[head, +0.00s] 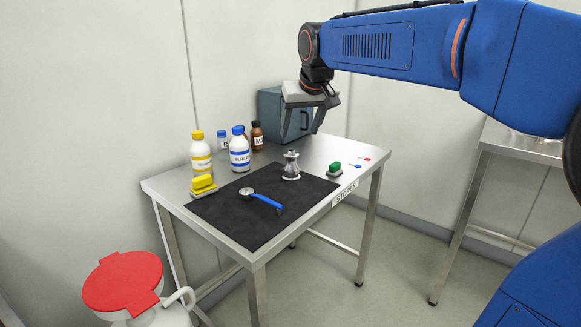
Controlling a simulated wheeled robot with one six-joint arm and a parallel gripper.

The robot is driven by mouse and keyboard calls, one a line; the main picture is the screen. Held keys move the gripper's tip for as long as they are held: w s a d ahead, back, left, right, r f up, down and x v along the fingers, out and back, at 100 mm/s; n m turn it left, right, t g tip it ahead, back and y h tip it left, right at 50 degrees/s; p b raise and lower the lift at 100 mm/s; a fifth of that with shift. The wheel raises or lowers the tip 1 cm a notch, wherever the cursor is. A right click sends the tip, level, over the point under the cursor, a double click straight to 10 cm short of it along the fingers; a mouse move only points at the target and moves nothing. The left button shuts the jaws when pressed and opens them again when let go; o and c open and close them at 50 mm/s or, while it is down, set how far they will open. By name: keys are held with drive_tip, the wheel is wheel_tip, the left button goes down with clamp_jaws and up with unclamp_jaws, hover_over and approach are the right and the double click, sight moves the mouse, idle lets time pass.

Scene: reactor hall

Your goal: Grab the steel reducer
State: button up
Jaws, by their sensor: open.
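The steel reducer (291,166) is a shiny metal piece, wide at the base and narrower at the top. It stands upright on the black mat (228,207) near the mat's back right part, on the steel table (259,246). My gripper (300,139) hangs above and slightly right of the reducer in the picture, pointing down. Its fingers are apart with nothing between them. The gap in depth between the fingertips and the reducer is hard to judge from this view. Nothing hides the reducer.
A blue-handled scoop (261,200) lies on the mat. A yellow block (203,184), white bottles (239,152), a brown bottle (257,136) and a grey-blue cabinet (272,112) stand left and behind. A red-lidded container (123,283) stands front left.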

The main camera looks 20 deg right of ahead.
sight(293, 156)
drive_tip(key=x, duration=1.1)
drive_tip(key=shift+f, duration=0.1)
drive_tip(key=shift+s+x, duration=0.25)
drive_tip(key=shift+x, duration=2.3)
drive_tip(key=shift+f, duration=0.15)
drive_tip(key=c, duration=1.3)
